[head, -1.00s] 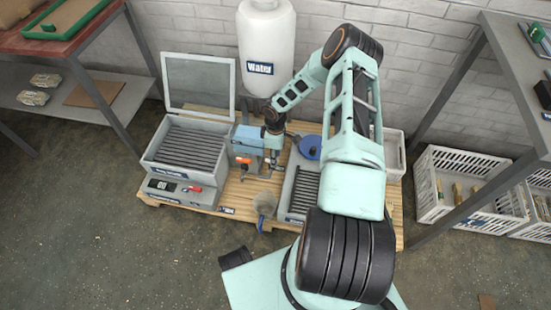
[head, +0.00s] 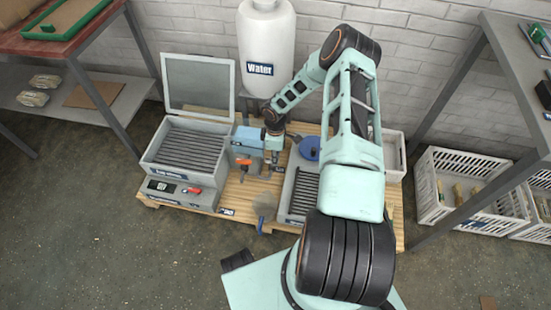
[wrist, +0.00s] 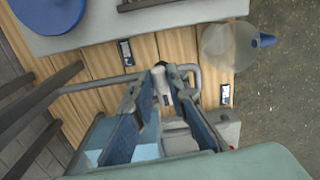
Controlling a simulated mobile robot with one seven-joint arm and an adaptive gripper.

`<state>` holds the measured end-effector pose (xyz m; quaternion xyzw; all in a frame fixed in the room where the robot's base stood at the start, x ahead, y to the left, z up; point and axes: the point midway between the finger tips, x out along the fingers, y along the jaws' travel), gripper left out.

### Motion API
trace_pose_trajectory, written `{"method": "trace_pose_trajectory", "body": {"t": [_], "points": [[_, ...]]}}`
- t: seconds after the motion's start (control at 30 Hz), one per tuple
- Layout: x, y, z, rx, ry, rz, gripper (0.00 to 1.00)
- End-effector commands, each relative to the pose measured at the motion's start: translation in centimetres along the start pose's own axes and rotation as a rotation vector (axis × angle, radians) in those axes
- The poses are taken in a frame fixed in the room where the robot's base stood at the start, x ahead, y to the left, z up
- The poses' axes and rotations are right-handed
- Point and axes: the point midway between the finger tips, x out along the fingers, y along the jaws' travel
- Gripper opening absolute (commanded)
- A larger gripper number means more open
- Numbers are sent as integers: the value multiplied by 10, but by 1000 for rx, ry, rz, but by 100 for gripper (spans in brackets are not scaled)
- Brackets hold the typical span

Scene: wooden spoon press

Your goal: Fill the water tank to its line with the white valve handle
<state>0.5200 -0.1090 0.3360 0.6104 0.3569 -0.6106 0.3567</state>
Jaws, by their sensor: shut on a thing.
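A big white container labelled Water (head: 267,45) stands at the back against the wall. A small pale blue box (head: 247,140), possibly the water tank, sits below it; no fill line can be made out. My gripper (head: 275,165) is beside the box's right side, pointing down. In the wrist view my gripper (wrist: 162,82) is shut on the white valve handle (wrist: 161,86), which shows as a small light piece between the fingertips. A grey bent pipe (wrist: 192,70) runs close by the fingertips. The water level is not visible.
An orange lever (head: 247,170) is left of my gripper. A clear vessel with a blue tip (wrist: 229,45) is at the pallet's front edge. A grey box with an open lid (head: 187,146) stands left, a grey slatted tray (head: 302,193) right. Open floor lies in front.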

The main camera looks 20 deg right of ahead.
Motion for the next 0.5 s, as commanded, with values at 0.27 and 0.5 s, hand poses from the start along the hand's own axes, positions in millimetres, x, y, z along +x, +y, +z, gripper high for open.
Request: {"method": "trace_pose_trajectory", "body": {"t": [0.27,0.5], "points": [[1,3,-1,-223,0,1,0],[0,5,-2,-368,0,0,0]]}}
